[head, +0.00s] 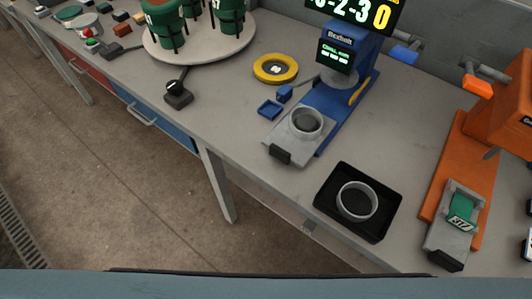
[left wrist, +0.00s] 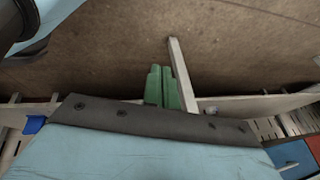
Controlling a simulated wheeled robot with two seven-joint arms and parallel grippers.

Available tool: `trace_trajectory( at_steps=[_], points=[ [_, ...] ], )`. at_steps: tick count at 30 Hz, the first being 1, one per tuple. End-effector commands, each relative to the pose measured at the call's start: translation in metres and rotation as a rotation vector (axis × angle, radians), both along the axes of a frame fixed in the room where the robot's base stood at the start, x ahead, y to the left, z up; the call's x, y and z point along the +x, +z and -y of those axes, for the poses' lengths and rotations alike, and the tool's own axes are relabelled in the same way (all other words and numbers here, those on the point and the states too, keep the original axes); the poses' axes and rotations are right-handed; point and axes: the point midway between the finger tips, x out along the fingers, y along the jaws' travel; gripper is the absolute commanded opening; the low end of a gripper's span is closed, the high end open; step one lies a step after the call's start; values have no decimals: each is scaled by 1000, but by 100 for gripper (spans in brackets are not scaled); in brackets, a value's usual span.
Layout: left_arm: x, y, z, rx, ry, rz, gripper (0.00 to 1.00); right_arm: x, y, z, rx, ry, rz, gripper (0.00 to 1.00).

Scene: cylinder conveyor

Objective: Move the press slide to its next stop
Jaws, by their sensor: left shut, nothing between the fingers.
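The blue press (head: 352,75) stands at the back of the bench. Its grey slide (head: 287,149) sticks out at the front, with a dark handle (head: 279,155) and a light ring-shaped cup (head: 306,122) on it. The orange press (head: 473,145) at the right has its own grey slide (head: 447,240) with a dark handle (head: 445,261); a green piece marked with digits (head: 461,211) lies on it. My left gripper (left wrist: 162,88) shows its green fingers close together and empty in the left wrist view. Neither gripper shows in the head view.
A black tray (head: 324,205) holding a grey ring stands between the presses. A yellow ring (head: 258,72), small blue tray (head: 270,108) and black switch box (head: 178,96) lie left of the blue press. A round table (head: 190,51) bears several green canisters.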

Motion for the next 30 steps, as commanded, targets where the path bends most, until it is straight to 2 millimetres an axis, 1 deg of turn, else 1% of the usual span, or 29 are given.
trace_trajectory(
  at_steps=[1,2,3,5,6,8,9,11,12,14,15,18,21,24,26,30],
  points=[
    [30,24,7,21,-110,87,0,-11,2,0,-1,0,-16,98],
    [46,39,12,36,-176,136,0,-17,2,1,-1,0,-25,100],
    [66,59,20,58,-264,202,0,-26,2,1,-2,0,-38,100],
    [92,91,35,95,-393,303,0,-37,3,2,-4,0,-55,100],
    [106,114,45,122,-475,370,0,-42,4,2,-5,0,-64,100],
    [123,150,62,164,-595,473,0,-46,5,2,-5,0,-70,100],
    [132,175,74,192,-671,541,0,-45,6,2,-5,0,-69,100],
    [142,212,92,236,-777,641,0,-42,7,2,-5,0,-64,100],
    [146,236,104,266,-841,704,0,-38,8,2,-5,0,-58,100],
    [149,269,119,308,-922,792,0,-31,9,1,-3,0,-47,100],
    [149,289,128,333,-968,846,0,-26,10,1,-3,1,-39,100],
    [146,330,146,387,-1054,953,0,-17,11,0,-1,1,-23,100],
    [143,355,156,423,-1103,1020,0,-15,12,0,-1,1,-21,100],
    [142,366,161,441,-1124,1052,0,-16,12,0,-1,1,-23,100],
    [145,367,164,444,-1127,1059,0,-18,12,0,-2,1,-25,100],
    [160,362,174,445,-1125,1062,0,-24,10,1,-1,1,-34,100]
  ],
)
